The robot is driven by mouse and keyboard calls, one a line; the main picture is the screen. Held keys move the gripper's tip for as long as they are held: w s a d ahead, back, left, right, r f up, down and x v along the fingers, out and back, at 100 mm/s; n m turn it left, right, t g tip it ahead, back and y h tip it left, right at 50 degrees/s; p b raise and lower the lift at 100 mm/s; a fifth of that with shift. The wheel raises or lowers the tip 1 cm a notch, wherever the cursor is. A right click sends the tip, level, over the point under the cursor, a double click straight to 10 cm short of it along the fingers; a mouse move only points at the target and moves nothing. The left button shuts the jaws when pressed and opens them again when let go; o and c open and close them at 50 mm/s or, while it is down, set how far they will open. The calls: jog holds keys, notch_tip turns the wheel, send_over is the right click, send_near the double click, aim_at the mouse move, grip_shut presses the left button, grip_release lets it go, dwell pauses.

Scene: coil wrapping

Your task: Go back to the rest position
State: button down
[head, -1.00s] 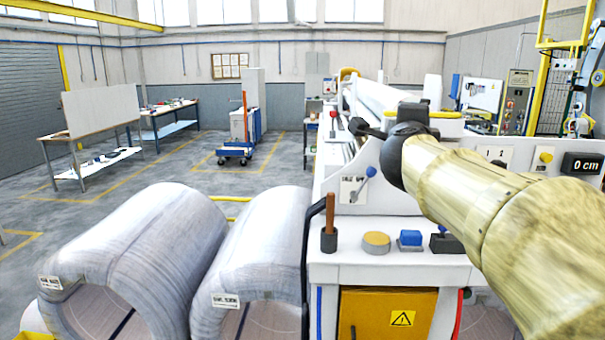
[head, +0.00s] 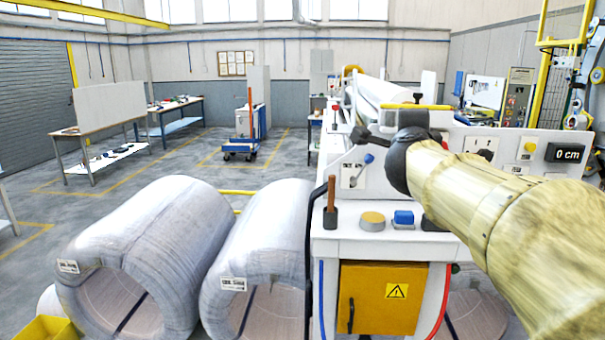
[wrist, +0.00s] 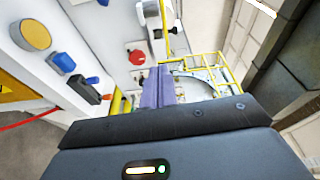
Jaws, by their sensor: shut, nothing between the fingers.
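My arm, in a mottled yellowish cover, reaches in from the right of the head view to a dark wrist (head: 408,160) in front of the white machine (head: 470,205). The wrist's far side is hidden in that view. In the wrist view, my gripper (wrist: 157,78) shows as two pale purple fingers beyond the dark housing. They are together, with nothing between them. The gripper is in the air, clear of the bench top. The yellow disc (wrist: 30,32), blue block (wrist: 62,63) and dark block (wrist: 85,91) lie to its left there.
Two large wrapped coils (head: 140,230) and (head: 262,230) stand left of the machine. A display (head: 567,153) reads 0 cm. Open floor lies behind the coils.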

jog(key=s+a+f+n+g+y, duration=0.25)
jog(key=f+n, duration=0.35)
jog(key=f, duration=0.7)
jog(key=s+a+f+n+g+y, duration=0.1)
jog(key=a+f+n+g+y, duration=0.35)
jog(key=f, duration=0.85)
jog(key=s+d+f+n+g+h+b, duration=0.1)
jog(key=s+f+n+g, duration=0.6)
jog(key=s+f, duration=1.2)
jog(key=n, duration=0.3)
jog(key=shift+d+f+b, duration=0.3)
jog(key=shift+d, duration=0.1)
